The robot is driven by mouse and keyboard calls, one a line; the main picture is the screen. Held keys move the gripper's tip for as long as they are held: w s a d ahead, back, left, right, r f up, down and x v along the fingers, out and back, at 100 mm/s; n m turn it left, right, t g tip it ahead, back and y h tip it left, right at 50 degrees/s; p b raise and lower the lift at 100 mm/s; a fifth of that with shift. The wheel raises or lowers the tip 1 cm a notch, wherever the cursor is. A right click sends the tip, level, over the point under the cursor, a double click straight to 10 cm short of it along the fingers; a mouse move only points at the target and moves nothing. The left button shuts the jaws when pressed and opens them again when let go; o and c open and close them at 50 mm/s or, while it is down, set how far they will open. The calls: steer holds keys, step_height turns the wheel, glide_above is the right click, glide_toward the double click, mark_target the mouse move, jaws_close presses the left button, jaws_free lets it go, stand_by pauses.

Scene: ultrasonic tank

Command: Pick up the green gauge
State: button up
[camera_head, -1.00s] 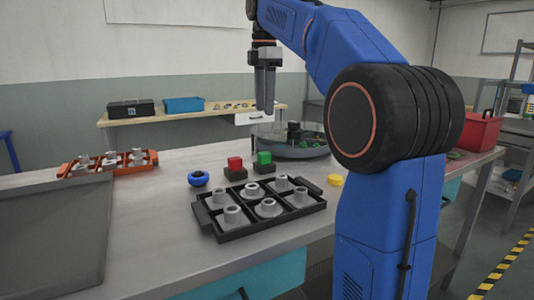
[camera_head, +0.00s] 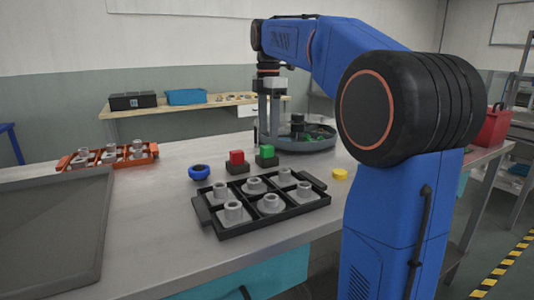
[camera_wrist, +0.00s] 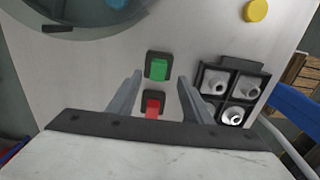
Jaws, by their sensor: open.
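The green gauge (camera_head: 266,151) is a green block on a dark base, standing on the table right of the red block. It also shows in the wrist view (camera_wrist: 158,69), a little beyond my fingertips and roughly between their lines. My gripper (camera_head: 269,143) points down just behind or above the green gauge in the head view; the exact gap cannot be told. In the wrist view my gripper (camera_wrist: 160,76) has its fingers spread, with nothing held between them.
The red block (camera_head: 237,157) on a dark base stands close left of the green one. A black tray (camera_head: 243,228) with grey parts lies in front. A blue ring (camera_head: 199,172), a yellow disc (camera_head: 340,174) and a round tank (camera_head: 318,145) are nearby. An orange tray (camera_head: 150,149) is at left.

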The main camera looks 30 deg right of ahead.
mark_target(267, 146)
steer(key=shift+w+a+f, duration=0.1)
steer(key=shift+f, duration=1.45)
steer(key=shift+w+a+f, duration=0.1)
steer(key=shift+f, duration=1.4)
jaws_close()
